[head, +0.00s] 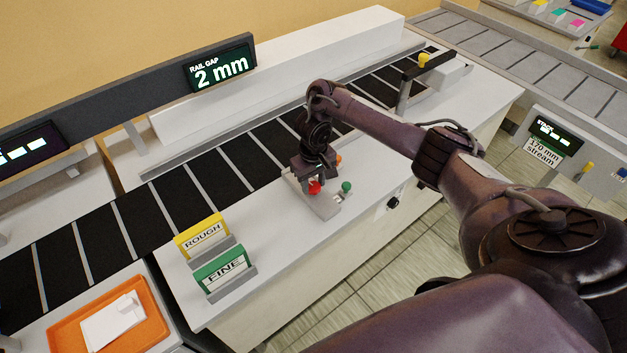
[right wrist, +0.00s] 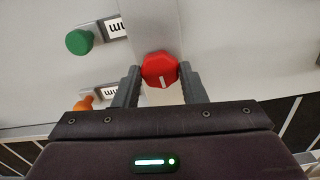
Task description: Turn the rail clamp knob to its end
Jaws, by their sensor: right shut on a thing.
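The red knob (right wrist: 159,70) sits between the two fingertips of my right gripper (right wrist: 159,84), which is shut on it. A white pointer mark shows on the knob's face, near its lower edge in the right wrist view. In the head view the red knob (head: 315,187) shows just below my right gripper (head: 311,178), on a small grey plate (head: 322,206) beside the belt. A green knob (head: 346,186) stands to its right and an orange knob (head: 338,159) behind it. Which of these is the rail clamp knob is not labelled in view. My left gripper is not in view.
A display (head: 220,70) reads "RAIL GAP 2 mm". A yellow ROUGH card (head: 202,236) and a green FINE card (head: 222,267) stand at the front left. An orange tray (head: 70,331) holds white paper. The black belt (head: 185,195) runs behind the knobs.

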